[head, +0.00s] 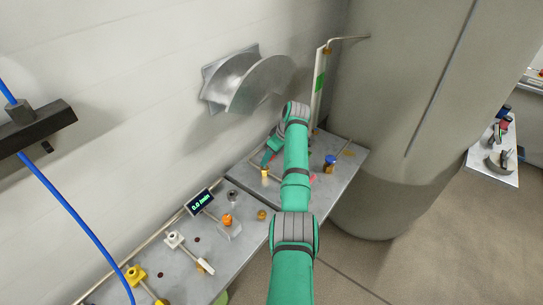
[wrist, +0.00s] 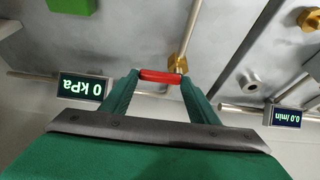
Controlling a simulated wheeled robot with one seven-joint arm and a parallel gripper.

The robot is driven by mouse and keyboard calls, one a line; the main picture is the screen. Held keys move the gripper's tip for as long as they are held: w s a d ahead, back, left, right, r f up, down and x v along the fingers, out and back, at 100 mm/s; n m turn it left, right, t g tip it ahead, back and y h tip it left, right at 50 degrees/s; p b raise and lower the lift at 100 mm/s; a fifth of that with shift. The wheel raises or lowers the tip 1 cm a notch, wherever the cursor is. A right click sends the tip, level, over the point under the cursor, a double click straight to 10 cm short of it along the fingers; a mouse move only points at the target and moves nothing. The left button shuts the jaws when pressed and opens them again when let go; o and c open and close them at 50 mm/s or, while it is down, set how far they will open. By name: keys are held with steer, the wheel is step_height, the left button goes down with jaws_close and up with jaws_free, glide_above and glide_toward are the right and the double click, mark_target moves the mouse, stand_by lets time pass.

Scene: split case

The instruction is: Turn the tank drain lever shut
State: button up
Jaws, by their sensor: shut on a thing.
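In the wrist view a red lever handle (wrist: 160,76) lies between the green fingers of my gripper (wrist: 161,80), which is shut on it. The handle's right end is close to a brass valve fitting (wrist: 178,63) on a thin pipe (wrist: 190,28). The handle lies roughly crosswise to that pipe. In the head view my green arm reaches over the far bench section and hides most of the grip. A small red piece (head: 312,178) shows at the arm's right edge; I cannot tell if it is the same handle.
A 0 kPa display (wrist: 84,88) and a 0.0 l/min display (wrist: 283,115) flank the gripper. In the head view a large grey tank (head: 400,110) stands behind the bench (head: 340,185). A blue knob (head: 330,160) and white-handled lever (head: 205,266) stick up.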

steer(key=o, duration=1)
steer(key=shift+d, duration=0.15)
steer(key=shift+o, duration=0.2)
steer(key=shift+a, duration=0.2)
steer(key=v, duration=1.1)
steer(key=shift+a, duration=0.1)
